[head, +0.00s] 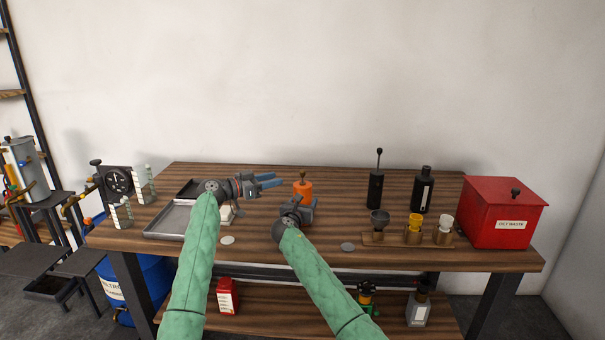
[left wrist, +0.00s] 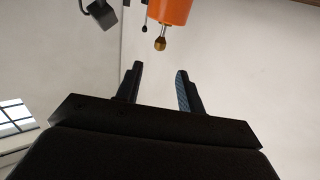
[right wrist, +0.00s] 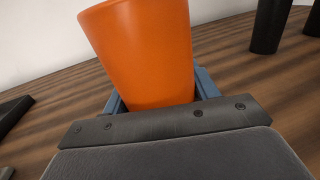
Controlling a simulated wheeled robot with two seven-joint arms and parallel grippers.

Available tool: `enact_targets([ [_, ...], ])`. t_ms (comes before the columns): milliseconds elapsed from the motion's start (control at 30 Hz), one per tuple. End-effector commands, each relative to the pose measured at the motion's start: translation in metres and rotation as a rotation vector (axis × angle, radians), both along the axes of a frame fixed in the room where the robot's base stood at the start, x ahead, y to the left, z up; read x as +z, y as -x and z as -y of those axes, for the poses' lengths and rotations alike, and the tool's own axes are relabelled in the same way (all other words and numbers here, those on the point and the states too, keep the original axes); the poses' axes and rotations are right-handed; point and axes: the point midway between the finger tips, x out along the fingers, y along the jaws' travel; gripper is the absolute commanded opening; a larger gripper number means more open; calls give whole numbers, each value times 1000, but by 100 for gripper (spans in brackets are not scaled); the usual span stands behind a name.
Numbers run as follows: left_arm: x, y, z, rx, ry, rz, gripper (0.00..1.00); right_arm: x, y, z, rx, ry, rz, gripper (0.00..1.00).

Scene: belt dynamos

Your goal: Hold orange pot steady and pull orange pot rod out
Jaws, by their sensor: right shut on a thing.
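The orange pot (head: 303,189) stands upright on the wooden bench, with its brown rod knob (head: 302,174) sticking up from the top. My right gripper (head: 311,207) is shut on the orange pot, which also shows between its fingers in the right wrist view (right wrist: 145,55). My left gripper (head: 276,180) is open and empty, its fingers level and pointing right toward the knob, just left of the pot. In the left wrist view the knob (left wrist: 160,44) is beyond the open fingertips (left wrist: 160,72), apart from them. The rod's lower part is hidden inside the pot.
A grey tray (head: 168,221) lies left on the bench (head: 340,185). A black pump bottle (head: 375,190), a black bottle (head: 422,190), a rack with small cups (head: 386,240) and a red oily waste box (head: 500,215) stand right. Two flat discs lie in front.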

Motion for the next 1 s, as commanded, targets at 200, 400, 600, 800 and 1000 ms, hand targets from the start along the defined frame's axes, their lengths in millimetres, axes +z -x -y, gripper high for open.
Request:
enact_targets([
  [200, 0, -11, 22, -1, -2, 4, 38, -2, 0, 0, 0, 0, -2, 9],
  [400, 1, -27, 54, -2, -2, 1, 38, -2, 0, 0, 0, 0, -2, 9],
  [600, 0, -41, 82, -1, -3, 2, 38, -2, 0, 0, 0, 0, -2, 9],
  [800, 0, -51, 99, 0, -2, 2, 38, -2, 0, 0, 0, 0, -2, 9],
  [1000, 0, -54, 105, 0, -2, 2, 38, -2, 0, 0, 0, 0, -2, 9],
])
